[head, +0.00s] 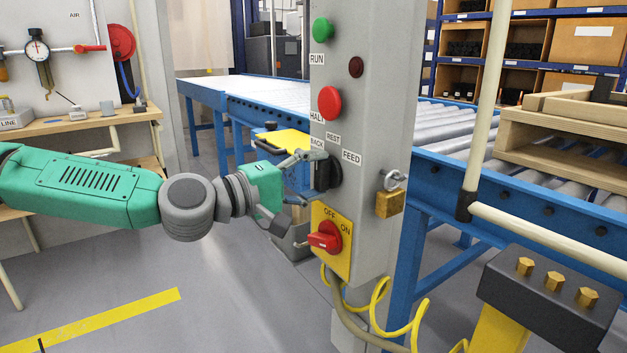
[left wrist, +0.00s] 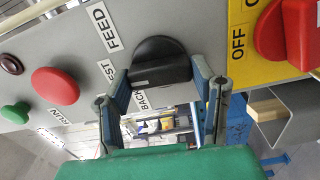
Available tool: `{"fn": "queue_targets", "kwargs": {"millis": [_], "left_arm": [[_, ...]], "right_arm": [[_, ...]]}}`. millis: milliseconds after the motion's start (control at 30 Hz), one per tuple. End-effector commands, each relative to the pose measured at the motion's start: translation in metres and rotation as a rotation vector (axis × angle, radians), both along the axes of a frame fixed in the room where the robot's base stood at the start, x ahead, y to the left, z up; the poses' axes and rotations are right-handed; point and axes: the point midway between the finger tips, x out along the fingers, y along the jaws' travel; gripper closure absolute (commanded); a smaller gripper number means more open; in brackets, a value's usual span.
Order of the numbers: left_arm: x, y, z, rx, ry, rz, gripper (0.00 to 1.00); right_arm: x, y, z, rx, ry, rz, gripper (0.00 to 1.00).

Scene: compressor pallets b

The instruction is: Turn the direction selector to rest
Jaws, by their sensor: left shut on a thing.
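The direction selector is a black round knob with a raised grip bar (head: 331,171) on the grey control post, below the BACK, REST and FEED labels. It also shows in the left wrist view (left wrist: 160,62), where its bar lies roughly sideways with one end toward the REST side. The finger partly covers that label, so I cannot tell the exact setting. My left gripper (head: 312,179) comes at the knob from the left and is shut on it, one finger on each side in the left wrist view (left wrist: 162,82). My right gripper is not in view.
Above the knob are a red HALT button (head: 329,102) and a green RUN button (head: 322,29). A red OFF/ON switch (head: 325,237) on a yellow plate sits close below. A brass padlock (head: 389,204) hangs on the post's right side. A blue-framed conveyor (head: 470,190) stands behind.

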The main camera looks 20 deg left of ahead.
Motion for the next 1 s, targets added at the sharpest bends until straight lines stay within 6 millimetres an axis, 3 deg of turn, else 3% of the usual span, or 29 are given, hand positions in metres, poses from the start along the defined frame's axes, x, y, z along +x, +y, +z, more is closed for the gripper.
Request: {"fn": "queue_targets", "kwargs": {"millis": [33,633,667,700,1000], "left_arm": [[-0.0017,-0.0016,-0.0085,-0.007,0.026,-0.007,0.78],[-0.0021,-0.0021,-0.0083,-0.04,0.053,-0.008,0.78],[-0.0021,-0.0021,-0.0083,-0.04,0.053,-0.008,0.42],[-0.0022,-0.002,-0.0081,-0.04,0.052,-0.008,0.28],[-0.0031,0.0007,-0.0027,-0.043,0.04,-0.004,0.28]], "right_arm": [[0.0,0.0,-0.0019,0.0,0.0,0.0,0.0],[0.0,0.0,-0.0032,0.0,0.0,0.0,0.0],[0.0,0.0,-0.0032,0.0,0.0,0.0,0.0],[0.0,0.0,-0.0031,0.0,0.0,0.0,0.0],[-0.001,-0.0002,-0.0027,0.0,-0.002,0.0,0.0]]}}
